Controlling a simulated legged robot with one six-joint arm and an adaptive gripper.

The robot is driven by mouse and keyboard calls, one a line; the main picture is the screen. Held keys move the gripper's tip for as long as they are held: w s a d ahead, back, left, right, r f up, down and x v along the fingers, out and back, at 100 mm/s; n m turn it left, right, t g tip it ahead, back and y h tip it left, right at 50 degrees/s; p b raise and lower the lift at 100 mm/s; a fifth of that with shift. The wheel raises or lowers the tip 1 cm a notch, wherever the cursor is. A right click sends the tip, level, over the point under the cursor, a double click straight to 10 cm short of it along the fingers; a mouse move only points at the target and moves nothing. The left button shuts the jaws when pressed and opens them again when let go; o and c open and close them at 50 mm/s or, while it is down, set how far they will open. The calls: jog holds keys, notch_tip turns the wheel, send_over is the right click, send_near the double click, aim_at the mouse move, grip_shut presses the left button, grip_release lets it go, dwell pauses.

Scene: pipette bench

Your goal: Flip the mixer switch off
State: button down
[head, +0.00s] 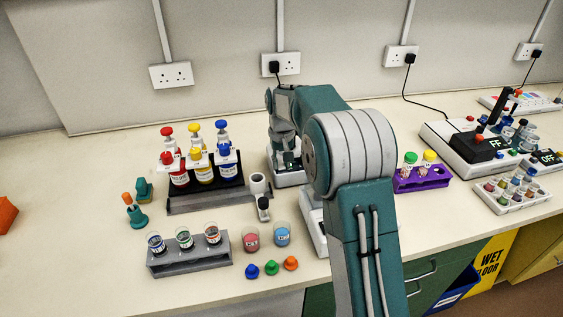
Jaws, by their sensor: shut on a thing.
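My gripper (287,158) points down at a white and grey bench device (290,180) at the middle back of the bench. The device looks like the mixer, but my arm covers much of it. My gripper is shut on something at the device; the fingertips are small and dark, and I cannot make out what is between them. I cannot see a switch on this device or how it is set.
A bottle rack (207,202) and grey beaker rack (190,262) stand left of my arm. Pink (251,240) and blue (282,235) beakers and a pipette stand (260,190) are near it. A purple rack (423,180) and white vial tray (513,198) stand right. The far left front is clear.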

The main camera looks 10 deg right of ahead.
jog(key=shift+f, duration=0.1)
jog(key=shift+w+g, duration=0.25)
jog(key=shift+g, duration=1.25)
jog(key=shift+c, duration=2.4)
grip_release()
jog(key=shift+r, duration=0.2)
jog(key=v, duration=1.1)
jog(key=shift+w+r, duration=0.2)
jog(key=shift+r, duration=0.1)
